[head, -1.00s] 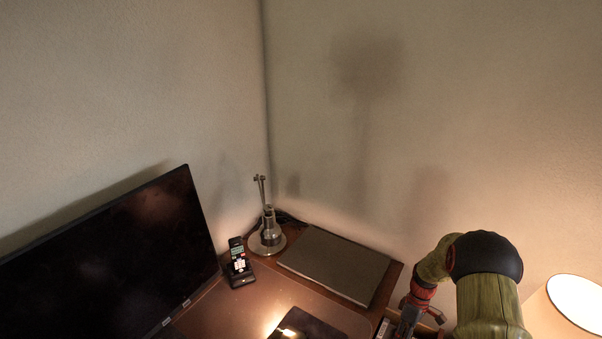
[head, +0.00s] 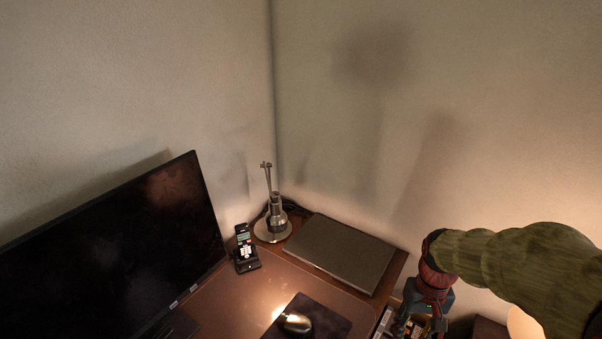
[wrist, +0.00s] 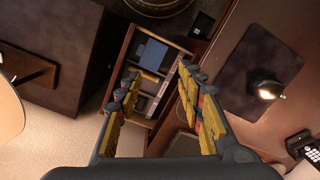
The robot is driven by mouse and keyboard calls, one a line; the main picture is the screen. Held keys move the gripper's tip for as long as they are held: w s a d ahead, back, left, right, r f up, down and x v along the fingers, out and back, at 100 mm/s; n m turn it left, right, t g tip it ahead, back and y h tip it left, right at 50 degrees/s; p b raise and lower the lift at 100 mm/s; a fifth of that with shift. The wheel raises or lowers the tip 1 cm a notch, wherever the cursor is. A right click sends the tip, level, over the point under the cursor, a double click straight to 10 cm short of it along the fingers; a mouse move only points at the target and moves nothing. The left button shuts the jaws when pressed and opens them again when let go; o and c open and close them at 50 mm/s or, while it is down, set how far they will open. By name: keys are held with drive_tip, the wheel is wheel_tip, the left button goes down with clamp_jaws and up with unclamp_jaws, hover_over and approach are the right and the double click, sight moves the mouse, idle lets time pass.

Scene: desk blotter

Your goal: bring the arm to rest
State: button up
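My arm reaches in from the right side of the head view, its green sleeve-like link bent down at the red wrist joint. My gripper (wrist: 160,74) shows in the wrist view with two yellow-padded fingers standing apart and nothing between them. Beyond the fingers is an open drawer (wrist: 127,62) with a blue item and other small things inside. The gripper hangs near the desk's right edge in the head view, where its fingers are hard to make out.
A lit lampshade (head: 522,325) stands at the lower right, behind my arm.

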drive_tip(key=s+a+r+t, duration=0.3)
drive_tip(key=s+r, duration=0.2)
drive_tip(key=r, duration=0.3)
drive_tip(key=s+a+r+n+t, duration=0.1)
drive_tip(key=s+a+r+t, duration=0.2)
drive_tip(key=r, duration=0.5)
drive_tip(key=shift+s+a+r, duration=0.3)
drive_tip(key=shift+s+a, duration=0.2)
drive_tip(key=shift+s, duration=0.55)
drive_tip(key=shift+c, duration=0.9)
drive_tip(key=shift+a, duration=0.1)
